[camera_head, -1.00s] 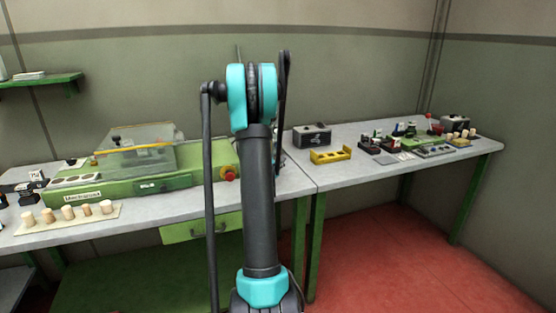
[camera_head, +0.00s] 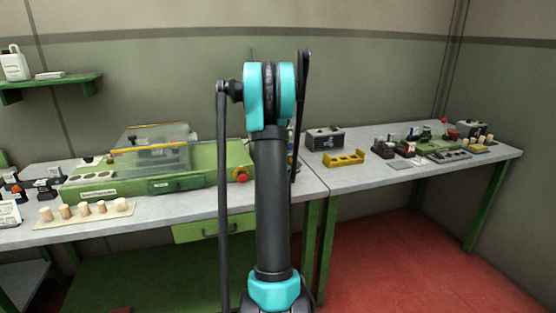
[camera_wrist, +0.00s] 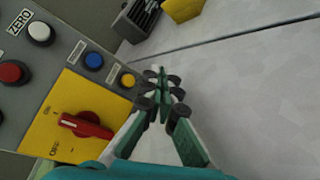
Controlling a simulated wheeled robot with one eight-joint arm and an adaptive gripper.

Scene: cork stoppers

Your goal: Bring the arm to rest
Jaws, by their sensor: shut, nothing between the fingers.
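My arm stands upright in the middle of the head view, with teal joints and a dark grey link. My gripper is hidden behind the arm there. In the wrist view my gripper (camera_wrist: 162,92) is shut and empty, its green fingers together. It is over the grey tabletop (camera_wrist: 240,90), beside a control panel (camera_wrist: 75,75) with a red rotary switch (camera_wrist: 85,124) on a yellow plate. I cannot tell whether the fingers touch the panel.
The green machine (camera_head: 150,178) with a clear cover stands on the left bench. Several corks (camera_head: 84,208) stand on a board in front of it. A yellow holder (camera_head: 343,158) and a dark grey box (camera_head: 325,139) are on the right bench. Red floor (camera_head: 400,260) lies open at right.

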